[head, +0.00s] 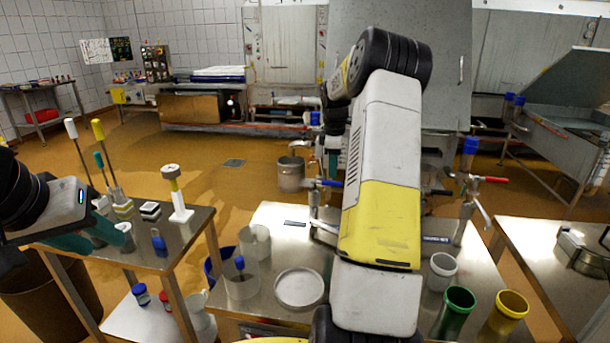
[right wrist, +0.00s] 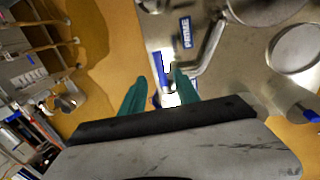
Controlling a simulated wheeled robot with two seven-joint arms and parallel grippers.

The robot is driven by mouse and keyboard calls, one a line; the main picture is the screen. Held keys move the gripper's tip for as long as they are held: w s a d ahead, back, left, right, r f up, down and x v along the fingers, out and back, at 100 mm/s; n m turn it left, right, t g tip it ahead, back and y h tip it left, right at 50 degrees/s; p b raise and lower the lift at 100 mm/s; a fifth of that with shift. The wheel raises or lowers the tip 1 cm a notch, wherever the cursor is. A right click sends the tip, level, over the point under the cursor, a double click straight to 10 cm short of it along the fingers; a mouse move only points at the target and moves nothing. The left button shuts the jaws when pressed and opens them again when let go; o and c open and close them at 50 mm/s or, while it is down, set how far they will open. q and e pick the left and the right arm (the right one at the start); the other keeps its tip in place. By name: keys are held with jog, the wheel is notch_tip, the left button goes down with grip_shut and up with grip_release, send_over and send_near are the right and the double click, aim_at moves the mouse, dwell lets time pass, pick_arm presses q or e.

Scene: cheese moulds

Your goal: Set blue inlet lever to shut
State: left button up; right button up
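In the right wrist view a blue handle (right wrist: 158,77) lies between the teal fingertips of my right gripper (right wrist: 160,88). The fingers stand apart with gaps beside the handle; contact is not clear. In the head view my right forearm hides most of that gripper. My left gripper (head: 88,238) is low at the left, by the side table; its finger gap is unclear.
A second pipe stand has a blue top (head: 470,146) and a red lever (head: 494,180). A blue label (right wrist: 185,32) lies near the handle. Clear moulds (head: 241,282), a round dish (head: 299,288), a green cup (head: 455,310) and a yellow cup (head: 505,312) crowd the middle table.

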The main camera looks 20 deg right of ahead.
aim_at(333, 182)
jog(key=f, duration=0.5)
jog(key=shift+w+d+f, duration=0.1)
jog(key=shift+w+d, duration=0.15)
jog(key=shift+w, duration=0.15)
grip_shut()
dwell(1.0)
